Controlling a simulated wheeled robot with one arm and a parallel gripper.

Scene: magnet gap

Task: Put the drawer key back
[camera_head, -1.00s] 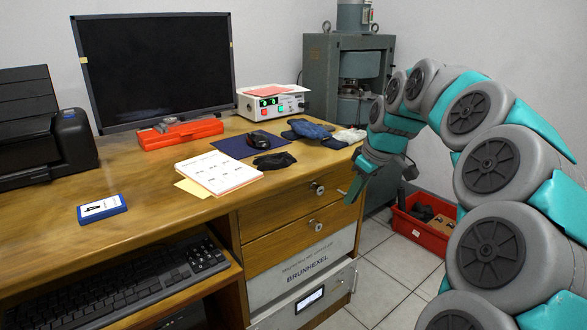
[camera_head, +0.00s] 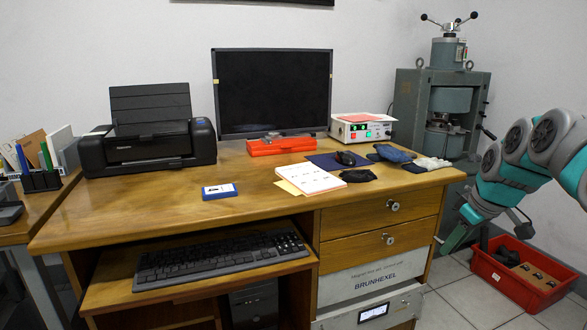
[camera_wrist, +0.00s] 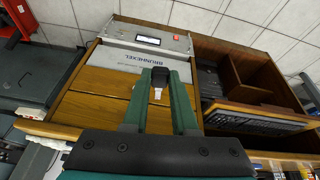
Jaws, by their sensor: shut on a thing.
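The desk (camera_head: 130,215) has two wooden drawers, an upper one (camera_head: 350,218) and a lower one (camera_head: 350,250). Each has a round silver lock or knob at its right, an upper one (camera_head: 393,206) and a lower one (camera_head: 388,239). My gripper (camera_head: 447,246) is right of the drawers, apart from them, pointing down. In the wrist view my gripper (camera_wrist: 159,75) is shut on a small item with a pale lower part (camera_wrist: 157,94), which seems to be the drawer key. Its shape is mostly hidden by the fingers. Drawer fronts lie beyond the fingers there.
A red crate (camera_head: 487,268) with dark items stands on the floor at right. A grey-green machine (camera_head: 405,110) stands behind the desk's right end. Floor before the crate is clear.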

